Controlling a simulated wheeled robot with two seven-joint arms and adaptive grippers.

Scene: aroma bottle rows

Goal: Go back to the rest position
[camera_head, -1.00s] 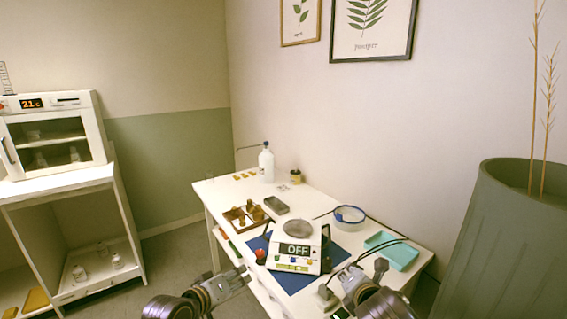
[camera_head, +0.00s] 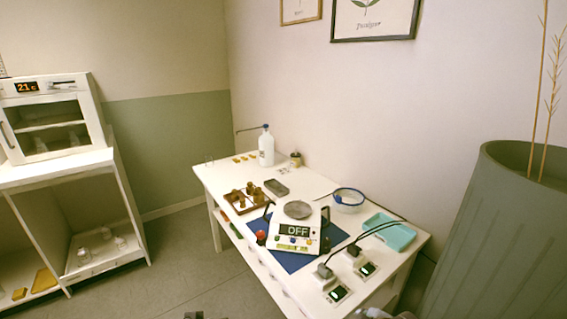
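Neither of my grippers can be made out in the head view. A small dark piece at the bottom edge left of centre and a grey piece at the bottom edge right of centre seem to be parts of my arms. The white table (camera_head: 222,182) is clear of my arms. A white scale (camera_head: 281,243) reading OFF stands on a blue mat (camera_head: 290,262), with a round grey pan (camera_head: 298,209) on top. A brown wooden tray (camera_head: 237,207) holding several small brown bottles stands to the left of the scale.
A white pump bottle (camera_head: 266,147) and a small potted plant (camera_head: 296,160) stand at the back. A blue-rimmed bowl (camera_head: 349,199), teal tray (camera_head: 388,236) and plugged-in cables are to the right. A cabinet (camera_head: 52,120) stands left; a large green planter (camera_head: 495,240) stands right.

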